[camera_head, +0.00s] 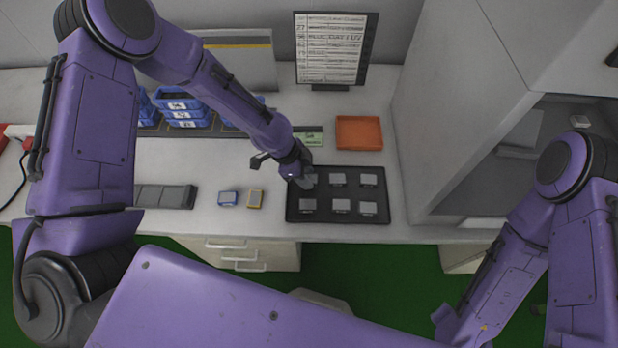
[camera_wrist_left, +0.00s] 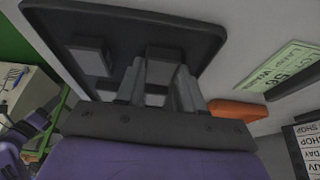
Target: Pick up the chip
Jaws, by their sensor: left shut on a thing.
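My left gripper (camera_head: 303,183) is at the tray's back left spot, pointing down. In the left wrist view, the left gripper (camera_wrist_left: 160,82) is shut on a grey chip (camera_wrist_left: 163,54), with a finger on each side. Whether this chip is clear of the tray cannot be told. Other chips (camera_wrist_left: 90,57) show beside it. The right arm is at the right edge; its gripper is not seen.
An orange tray (camera_head: 358,132) lies behind the black tray. A sign board (camera_head: 331,50) stands at the back. Blue bins (camera_head: 183,108) are at the left. A grey cabinet (camera_head: 440,110) rises at the right.

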